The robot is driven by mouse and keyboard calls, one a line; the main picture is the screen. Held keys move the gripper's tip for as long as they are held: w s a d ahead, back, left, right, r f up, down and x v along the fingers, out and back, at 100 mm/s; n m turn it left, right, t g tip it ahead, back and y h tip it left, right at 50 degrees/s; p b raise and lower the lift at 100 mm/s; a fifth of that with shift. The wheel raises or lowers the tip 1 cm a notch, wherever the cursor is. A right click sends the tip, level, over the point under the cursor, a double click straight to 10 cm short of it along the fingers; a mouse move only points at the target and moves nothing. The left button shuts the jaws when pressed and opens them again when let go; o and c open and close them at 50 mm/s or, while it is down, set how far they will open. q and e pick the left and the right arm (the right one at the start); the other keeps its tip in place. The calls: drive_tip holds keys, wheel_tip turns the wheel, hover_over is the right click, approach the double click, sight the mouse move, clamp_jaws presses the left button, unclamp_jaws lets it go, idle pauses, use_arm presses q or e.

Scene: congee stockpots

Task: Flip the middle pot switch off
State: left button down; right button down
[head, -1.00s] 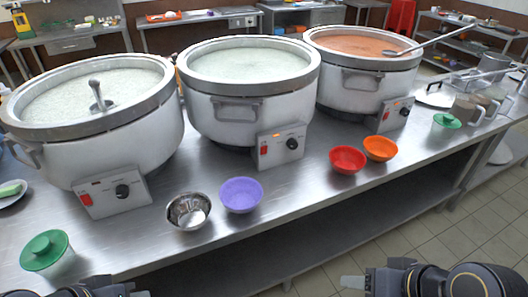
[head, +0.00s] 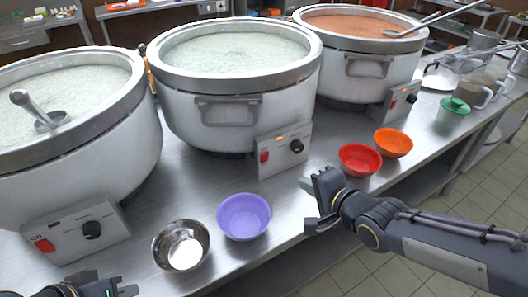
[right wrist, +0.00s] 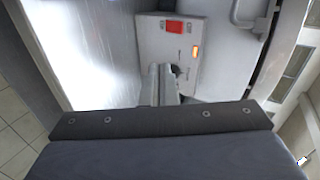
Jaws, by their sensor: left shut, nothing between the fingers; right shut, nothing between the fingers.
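The middle pot (head: 235,110) is a big white stockpot of pale congee. Its control box (head: 285,150) carries a red switch (head: 264,157), a black knob (head: 296,146) and a glowing orange light. In the right wrist view the red switch (right wrist: 174,27) and orange light (right wrist: 195,51) are clear, and the knob is partly hidden behind my fingers. My right gripper (head: 316,203) is shut and empty, in front of the box at its lower right, apart from the switch. In the wrist view its fingers (right wrist: 163,84) point at the box. My left gripper (head: 98,287) is shut and empty at the bottom left.
The left pot (head: 80,150) and right pot (head: 365,60) have similar boxes. A steel bowl (head: 180,245) and purple bowl (head: 244,216) stand left of my right gripper; red (head: 360,159) and orange (head: 393,142) bowls stand to its right. Bare counter lies before the middle box.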

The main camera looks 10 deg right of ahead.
sight(265, 156)
use_arm(q)
drive_tip(key=shift+w+a, duration=0.1)
drive_tip(key=shift+w, duration=0.2)
use_arm(e)
drive_tip(key=shift+w+a+m, duration=0.3)
drive_tip(key=shift+w+a, duration=0.2)
drive_tip(key=shift+a, duration=0.05)
use_arm(q)
drive_tip(key=shift+f, duration=0.2)
use_arm(e)
drive_tip(key=shift+w, duration=0.1)
